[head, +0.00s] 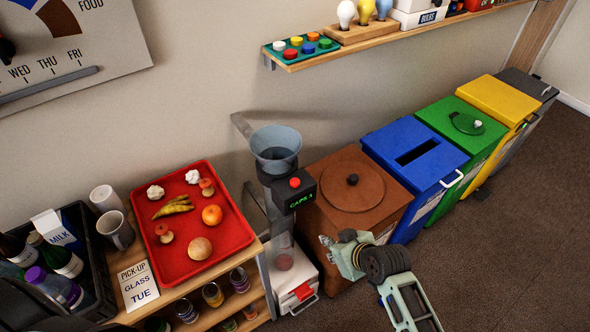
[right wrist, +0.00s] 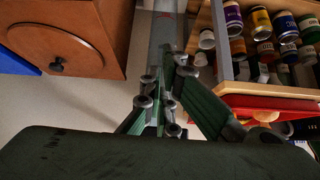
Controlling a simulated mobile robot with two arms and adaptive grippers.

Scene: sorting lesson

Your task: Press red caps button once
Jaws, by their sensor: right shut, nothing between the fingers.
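The red caps button (head: 295,182) sits on top of a black box with a green "CAPS 1" display (head: 299,199). The box is fixed to the caps machine, below its grey funnel (head: 275,147). My right gripper (head: 330,243) is in front of the brown bin, lower and to the right of the button, apart from it in the picture. In the right wrist view its fingers (right wrist: 163,100) are together with nothing between them. The button cannot be made out in that view. My left gripper is not in view.
A brown bin (head: 323,220) stands right of the machine, then blue (head: 400,130), green and yellow bins. Left is a shelf unit with a red tray (head: 237,236) of food and a black crate (head: 95,262). Jars fill its lower shelves. Floor (head: 500,240) is clear at right.

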